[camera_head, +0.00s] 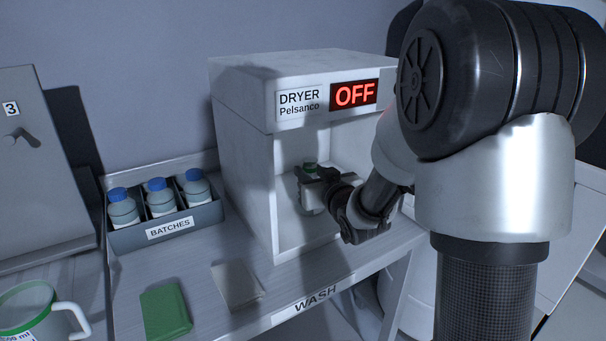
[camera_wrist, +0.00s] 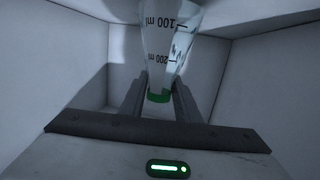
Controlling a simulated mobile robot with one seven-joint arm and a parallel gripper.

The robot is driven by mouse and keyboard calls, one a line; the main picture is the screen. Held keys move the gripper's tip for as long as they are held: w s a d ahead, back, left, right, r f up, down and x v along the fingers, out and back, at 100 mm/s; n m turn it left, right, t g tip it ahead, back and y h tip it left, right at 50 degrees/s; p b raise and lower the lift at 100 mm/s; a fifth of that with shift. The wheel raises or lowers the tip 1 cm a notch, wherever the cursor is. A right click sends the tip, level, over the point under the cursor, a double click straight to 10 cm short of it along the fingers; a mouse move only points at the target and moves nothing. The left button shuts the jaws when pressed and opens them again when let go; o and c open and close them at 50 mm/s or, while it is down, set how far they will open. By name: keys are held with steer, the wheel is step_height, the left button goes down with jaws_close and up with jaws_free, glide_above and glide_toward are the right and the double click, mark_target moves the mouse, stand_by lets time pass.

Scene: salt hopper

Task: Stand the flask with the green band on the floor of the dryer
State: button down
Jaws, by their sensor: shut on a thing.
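The flask (camera_head: 311,200) is clear glass with a green band at its neck, and it looks upright inside the open dryer (camera_head: 240,160). The flask also shows in the wrist view (camera_wrist: 165,45), with its 100 ml and 200 ml marks visible. My gripper (camera_head: 312,180) reaches in through the dryer's open front and is shut on the flask near the green band. In the wrist view my gripper's fingers (camera_wrist: 158,98) lie on both sides of the neck. The dryer floor (camera_head: 292,240) is bare in front. I cannot tell whether the flask's base touches it.
The dryer's display (camera_head: 355,94) reads OFF. A BATCHES rack (camera_head: 125,238) with blue-capped bottles stands left of the dryer. A green cloth (camera_head: 165,311), a pale cloth (camera_head: 237,286) and a jug (camera_head: 35,312) lie or stand in front. Dryer walls are close around my gripper.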

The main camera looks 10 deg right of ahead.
stand_by(0.3)
steer(key=shift+f, duration=0.15)
steer(key=c, duration=1.3)
jaws_free()
steer(key=shift+c, duration=0.2)
